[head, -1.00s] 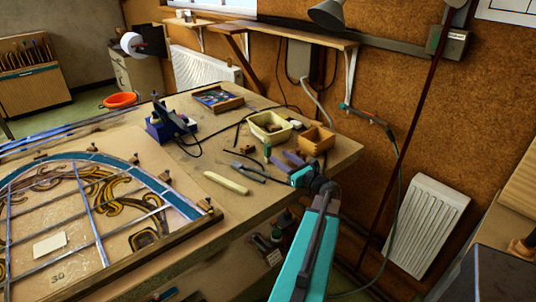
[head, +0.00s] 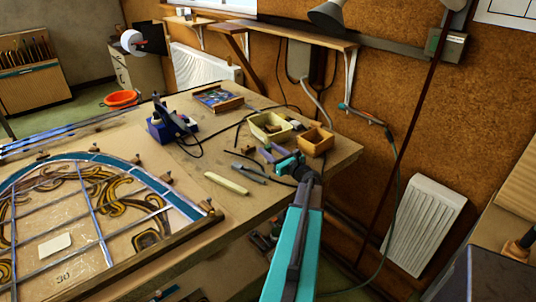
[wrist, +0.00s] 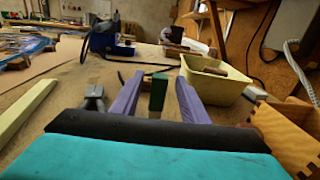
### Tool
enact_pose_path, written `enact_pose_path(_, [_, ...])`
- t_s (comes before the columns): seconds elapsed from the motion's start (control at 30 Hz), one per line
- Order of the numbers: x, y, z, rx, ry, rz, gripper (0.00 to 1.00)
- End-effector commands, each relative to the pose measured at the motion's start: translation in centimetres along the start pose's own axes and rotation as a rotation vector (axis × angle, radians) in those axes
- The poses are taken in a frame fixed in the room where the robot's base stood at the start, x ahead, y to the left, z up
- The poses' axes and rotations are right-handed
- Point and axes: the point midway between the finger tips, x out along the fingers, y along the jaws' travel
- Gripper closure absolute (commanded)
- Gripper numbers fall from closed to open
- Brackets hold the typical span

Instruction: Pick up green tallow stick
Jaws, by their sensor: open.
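The green tallow stick (wrist: 158,92) stands upright on the bench in the wrist view, its dark top facing me. My gripper (wrist: 156,92) is open, with one purple finger on each side of the stick and a visible gap on both sides. In the head view my gripper (head: 264,152) is low over the bench, in front of the cream tub. I cannot make out the stick clearly there, among the fingers.
The cream tub (head: 270,138) and wooden box (head: 316,142) stand close behind and right of my gripper. Pliers (head: 249,172) and a pale yellow bar (head: 226,183) lie to the left. A blue-based tool stand (head: 165,131) is farther left. The leaded panel (head: 85,215) covers the near left.

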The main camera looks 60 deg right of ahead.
Motion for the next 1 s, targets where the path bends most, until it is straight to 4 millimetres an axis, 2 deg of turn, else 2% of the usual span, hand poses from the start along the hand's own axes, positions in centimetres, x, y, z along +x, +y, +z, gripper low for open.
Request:
enact_pose_path(0.43, [0.4,0.0,0.1,0.001,0.000,0.000,0.59])
enact_pose_path(1.0, [5.0,-0.1,0.3,0.001,0.000,0.000,0.59])
